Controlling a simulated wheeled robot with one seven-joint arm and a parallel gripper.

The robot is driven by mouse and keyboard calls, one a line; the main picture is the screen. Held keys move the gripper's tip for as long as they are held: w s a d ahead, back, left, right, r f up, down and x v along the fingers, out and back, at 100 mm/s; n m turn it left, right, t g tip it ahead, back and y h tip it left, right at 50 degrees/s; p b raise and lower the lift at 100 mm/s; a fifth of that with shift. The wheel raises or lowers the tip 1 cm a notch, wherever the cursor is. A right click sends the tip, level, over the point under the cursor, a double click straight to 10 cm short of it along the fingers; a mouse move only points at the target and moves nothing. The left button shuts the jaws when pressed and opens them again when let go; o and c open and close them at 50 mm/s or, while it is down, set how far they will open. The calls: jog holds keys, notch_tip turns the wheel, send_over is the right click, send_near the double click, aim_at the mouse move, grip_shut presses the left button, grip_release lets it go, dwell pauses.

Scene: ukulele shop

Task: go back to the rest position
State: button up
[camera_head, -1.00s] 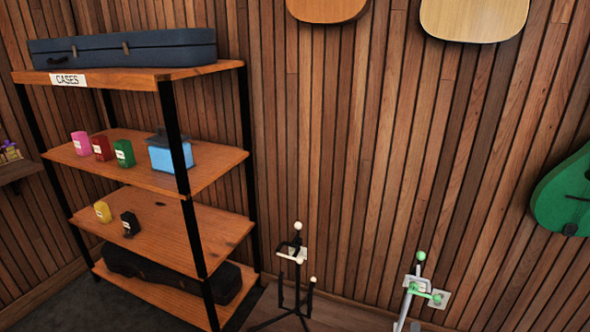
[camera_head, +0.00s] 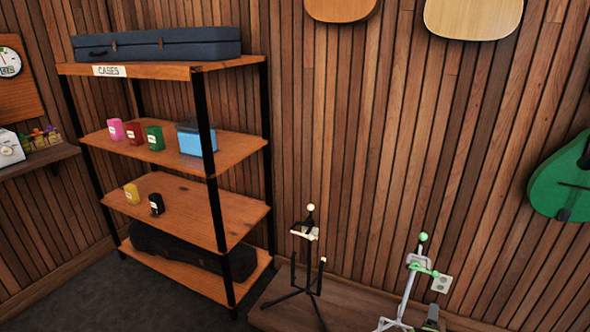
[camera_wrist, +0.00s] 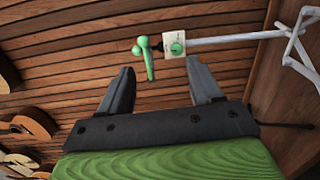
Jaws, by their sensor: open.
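My gripper (camera_wrist: 160,66) shows in the wrist view with its two dark fingers wide apart and nothing between them. Beyond the fingers, the green-tipped cradle (camera_wrist: 148,58) of a white stand shows in front of the slatted wall, apart from the fingers.
A shelf rack (camera_head: 238,150) at left holds a blue case (camera_head: 158,43), several small colored boxes, a blue box (camera_head: 197,138) and a dark case (camera_head: 178,248). A black stand (camera_head: 308,255) and a white stand (camera_head: 408,285) stand right of it. A green ukulele (camera_head: 560,185) hangs at right.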

jog(key=w+a+r+m+g, duration=0.1)
jog(key=w+r+m, duration=0.15)
jog(key=r, duration=0.75)
jog(key=w+a+r+m+g, duration=0.15)
jog(key=r+m, duration=0.25)
jog(key=r, duration=0.5)
jog(key=s+a+r+m+g+y, duration=0.15)
jog(key=a+r, duration=0.25)
jog(key=r, duration=0.5)
jog(key=s+a+r+m+g+y, duration=0.1)
jog(key=s+a+r+m+y, duration=0.1)
jog(key=s+a+r, duration=0.5)
jog(key=s+a+r+m+g+y, duration=0.1)
jog(key=s+a+r+m+y, duration=0.3)
jog(key=s, duration=0.6)
jog(key=s+a+f+g, duration=0.1)
jog(key=s+a, duration=0.2)
jog(key=s, duration=0.5)
jog(key=s+a+n+g, duration=0.1)
jog(key=s+a, duration=0.2)
jog(key=s, duration=0.4)
jog(key=s+a+f+g, duration=0.1)
jog(key=s+a, duration=0.3)
jog(key=s, duration=0.4)
notch_tip(320, 180, up, 14)
jog(key=y+p, duration=0.1)
jog(key=p, duration=1.3)
jog(key=shift+s+d+r, duration=0.15)
jog(key=shift+s+r, duration=0.05)
jog(key=shift+r, duration=0.05)
